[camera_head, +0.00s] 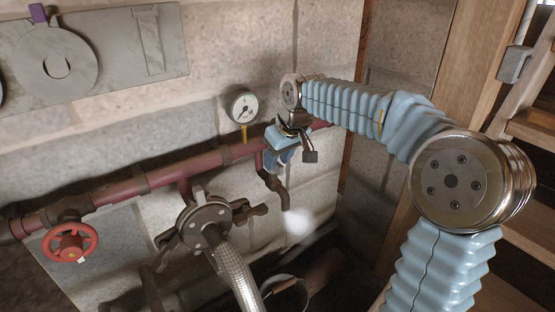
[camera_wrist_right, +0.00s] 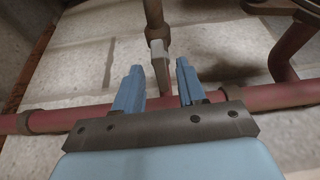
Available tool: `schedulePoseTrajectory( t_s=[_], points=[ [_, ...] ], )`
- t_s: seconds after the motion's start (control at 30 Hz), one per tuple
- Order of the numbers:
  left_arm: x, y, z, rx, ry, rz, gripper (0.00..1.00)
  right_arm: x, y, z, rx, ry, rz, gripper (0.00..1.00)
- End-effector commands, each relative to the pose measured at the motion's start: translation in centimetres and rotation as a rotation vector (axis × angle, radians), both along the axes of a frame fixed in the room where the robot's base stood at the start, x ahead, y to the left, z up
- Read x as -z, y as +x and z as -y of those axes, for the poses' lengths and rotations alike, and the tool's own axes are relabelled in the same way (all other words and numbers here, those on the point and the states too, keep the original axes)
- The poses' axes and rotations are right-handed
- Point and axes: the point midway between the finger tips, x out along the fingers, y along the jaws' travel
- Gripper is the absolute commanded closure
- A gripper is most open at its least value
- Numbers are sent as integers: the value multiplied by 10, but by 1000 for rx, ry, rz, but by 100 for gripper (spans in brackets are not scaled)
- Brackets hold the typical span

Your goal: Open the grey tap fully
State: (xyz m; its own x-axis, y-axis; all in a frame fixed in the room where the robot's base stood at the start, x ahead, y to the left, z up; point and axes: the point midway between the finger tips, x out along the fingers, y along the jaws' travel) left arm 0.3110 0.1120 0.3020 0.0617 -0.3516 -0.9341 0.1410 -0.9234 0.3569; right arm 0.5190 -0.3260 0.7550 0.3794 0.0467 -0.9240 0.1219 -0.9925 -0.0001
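The grey tap has a pale grey handle (camera_wrist_right: 160,62) and a dark spout pipe. In the right wrist view the handle sits between the fingertips of my right gripper (camera_wrist_right: 158,70), with a visible gap to each finger. In the head view the tap's downturned spout (camera_head: 284,197) hangs below the red pipe, and my right gripper (camera_head: 280,154) covers the handle. My right gripper is open. I cannot tell how far the tap is turned. My left gripper is out of view.
A red pipe (camera_head: 165,168) runs along the stone wall. Wooden shelving (camera_head: 535,127) stands at the right.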

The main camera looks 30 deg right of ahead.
Motion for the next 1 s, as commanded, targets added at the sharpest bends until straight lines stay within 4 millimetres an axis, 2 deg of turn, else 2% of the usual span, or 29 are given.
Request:
schedulePoseTrajectory(
  t_s=[0.3,0.5,0.7,1.0],
  points=[
    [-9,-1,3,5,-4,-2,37,-71,-28,4,1,1,5,60],
    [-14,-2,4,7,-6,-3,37,-105,-42,5,0,0,3,60],
    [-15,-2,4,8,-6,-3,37,-118,-48,6,0,0,1,60],
    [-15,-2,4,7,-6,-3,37,-119,-49,6,0,0,0,60]
  ],
)
